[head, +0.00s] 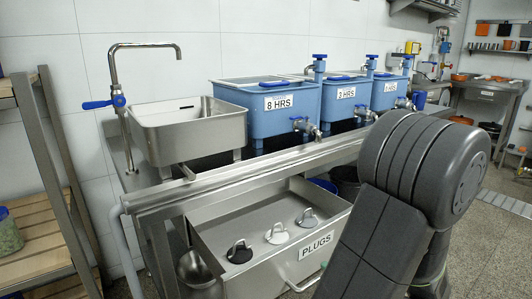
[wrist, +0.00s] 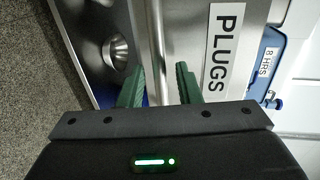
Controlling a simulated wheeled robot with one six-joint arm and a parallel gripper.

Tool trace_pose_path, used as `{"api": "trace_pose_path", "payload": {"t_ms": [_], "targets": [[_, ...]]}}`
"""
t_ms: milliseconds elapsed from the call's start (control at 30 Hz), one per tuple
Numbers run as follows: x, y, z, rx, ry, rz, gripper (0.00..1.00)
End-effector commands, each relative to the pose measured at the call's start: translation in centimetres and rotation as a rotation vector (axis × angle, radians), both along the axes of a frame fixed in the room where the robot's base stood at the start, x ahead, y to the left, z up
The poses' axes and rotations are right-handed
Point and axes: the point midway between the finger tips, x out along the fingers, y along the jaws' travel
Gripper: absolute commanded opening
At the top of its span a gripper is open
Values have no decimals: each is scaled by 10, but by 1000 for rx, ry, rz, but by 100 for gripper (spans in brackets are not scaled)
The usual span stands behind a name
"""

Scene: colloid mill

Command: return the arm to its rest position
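My gripper (wrist: 160,67) shows in the wrist view as two green fingers standing apart, with no object gripped between them. A metal bar (wrist: 155,25) runs up the picture beyond the gap between the fingertips; I cannot tell how far off it is. A PLUGS label (wrist: 224,45) on a steel front lies to the right of the fingers.
The open steel PLUGS drawer (head: 205,217) holds three plugs: black (head: 239,253), white (head: 279,234) and grey (head: 307,219). Above are a steel sink (head: 190,135) and blue tanks (head: 262,118) with taps. A wooden shelf (head: 35,245) stands left. Floor shows at right.

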Motion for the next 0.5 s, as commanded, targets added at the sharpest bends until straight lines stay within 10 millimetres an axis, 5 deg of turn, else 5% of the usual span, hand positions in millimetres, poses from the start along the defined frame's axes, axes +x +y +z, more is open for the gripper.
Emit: {"api": "trace_pose_path", "payload": {"t_ms": [500], "targets": [[15, 11, -3, 1, 0, -1, 31]]}}
